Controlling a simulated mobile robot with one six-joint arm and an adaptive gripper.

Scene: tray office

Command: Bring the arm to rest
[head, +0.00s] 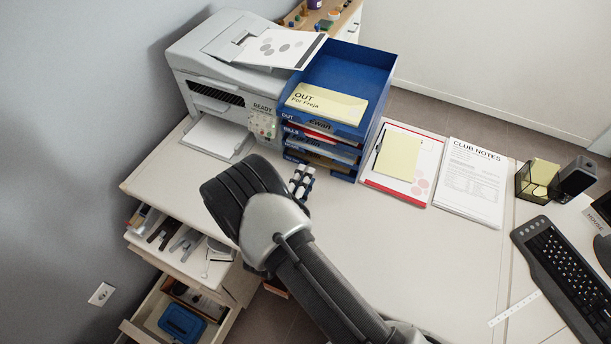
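My gripper (301,182) shows small just beyond my dark, bent arm, over the desk in front of the blue tray stack. Its light and dark fingers point toward the stack's lower trays, and I cannot tell whether they touch it. My arm hides part of the gripper, and the finger gap is too small to judge. I see nothing clearly held. The blue letter tray stack (372,103) stands at the desk's back, with a yellow envelope (327,103) marked "OUT For Freja" in its top tray.
A printer (215,60) stands left of the stack. A clipboard (427,160), club notes (470,180), a mesh holder (538,180) and a keyboard (568,270) lie to the right. Open drawers (180,315) jut out at lower left. The desk's middle (420,240) is clear.

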